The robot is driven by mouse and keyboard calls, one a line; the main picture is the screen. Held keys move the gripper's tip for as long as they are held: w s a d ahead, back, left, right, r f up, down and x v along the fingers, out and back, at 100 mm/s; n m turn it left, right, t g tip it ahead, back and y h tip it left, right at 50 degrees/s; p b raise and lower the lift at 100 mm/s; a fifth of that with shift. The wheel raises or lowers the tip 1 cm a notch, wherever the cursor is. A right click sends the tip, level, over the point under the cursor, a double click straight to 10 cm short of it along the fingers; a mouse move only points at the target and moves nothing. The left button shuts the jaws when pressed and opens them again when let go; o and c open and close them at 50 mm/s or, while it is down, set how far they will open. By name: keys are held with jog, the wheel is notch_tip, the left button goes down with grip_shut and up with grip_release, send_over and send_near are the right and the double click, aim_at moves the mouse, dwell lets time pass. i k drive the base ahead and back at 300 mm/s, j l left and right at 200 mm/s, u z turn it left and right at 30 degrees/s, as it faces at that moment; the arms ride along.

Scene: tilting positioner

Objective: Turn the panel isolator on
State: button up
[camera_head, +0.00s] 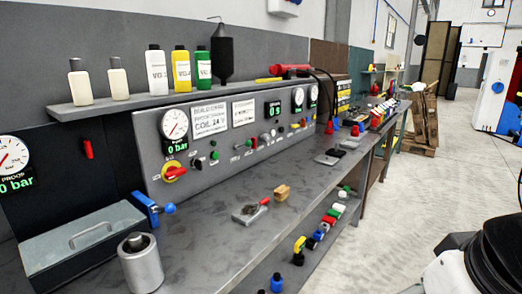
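A red rotary handle on a yellow plate, which looks like the panel isolator (174,173), sits at the lower left of the grey control panel (225,165). It is below a round gauge (174,124) whose green readout shows 0 bar. The handle looks tilted, but its on or off marking is too small to read. Nothing touches it. My gripper is not in view; only a black and white part, probably my own arm, shows at the lower right, well away from the panel.
A shelf (150,101) with several bottles runs above the panel. On the bench (215,225) stand a metal cylinder (141,265), a grey toolbox (85,245), a blue valve handle (148,207) and a wooden block (282,192). The floor (400,205) right of the bench is clear.

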aim_at(173, 171)
jog(key=i+l+u, duration=0.6)
jog(key=i, duration=0.2)
